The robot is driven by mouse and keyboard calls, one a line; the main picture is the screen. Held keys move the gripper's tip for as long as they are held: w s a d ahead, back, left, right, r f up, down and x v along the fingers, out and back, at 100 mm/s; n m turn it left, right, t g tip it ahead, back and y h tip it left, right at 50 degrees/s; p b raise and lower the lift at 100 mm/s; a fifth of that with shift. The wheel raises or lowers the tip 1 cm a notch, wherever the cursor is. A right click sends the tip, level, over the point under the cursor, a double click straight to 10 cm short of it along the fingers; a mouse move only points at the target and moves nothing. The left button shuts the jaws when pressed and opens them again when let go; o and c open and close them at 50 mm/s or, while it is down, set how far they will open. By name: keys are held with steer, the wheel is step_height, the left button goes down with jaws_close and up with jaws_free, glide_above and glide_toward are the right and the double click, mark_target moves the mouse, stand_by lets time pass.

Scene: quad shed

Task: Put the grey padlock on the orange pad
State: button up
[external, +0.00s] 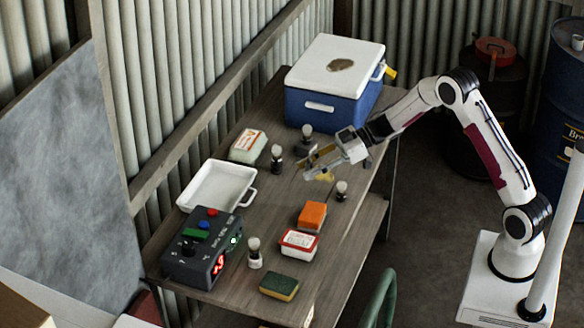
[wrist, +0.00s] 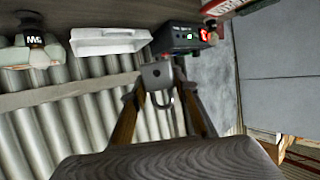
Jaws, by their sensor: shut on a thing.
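The grey padlock (wrist: 158,76) shows in the wrist view between the tips of my gripper (wrist: 162,98), with its shackle toward the camera. My gripper is shut on it. In the external view my gripper (external: 309,167) is above the middle of the table, and the padlock is too small to make out there. The orange pad (external: 312,214) looks like a small orange block on the table, nearer the camera than my gripper and apart from it. The pad is not visible in the wrist view.
A blue-and-white cooler (external: 330,85) stands at the table's far end. A white tray (external: 217,187) and a control box (external: 202,250) are at left.

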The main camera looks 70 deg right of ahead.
steer(key=shift+n+g+y, duration=0.5)
steer(key=shift+n+y, duration=0.2)
steer(key=s+a, duration=0.2)
steer(key=a, duration=0.1)
steer(key=shift+s+a+r, duration=0.1)
steer(key=shift+s+a, duration=0.05)
steer(key=shift+a, duration=0.05)
glide_above(313, 212)
steer(key=shift+f, duration=3.1)
steer(key=shift+f, duration=0.15)
steer(key=shift+f, duration=1.75)
steer(key=shift+f, duration=0.15)
steer(key=o, duration=1.2)
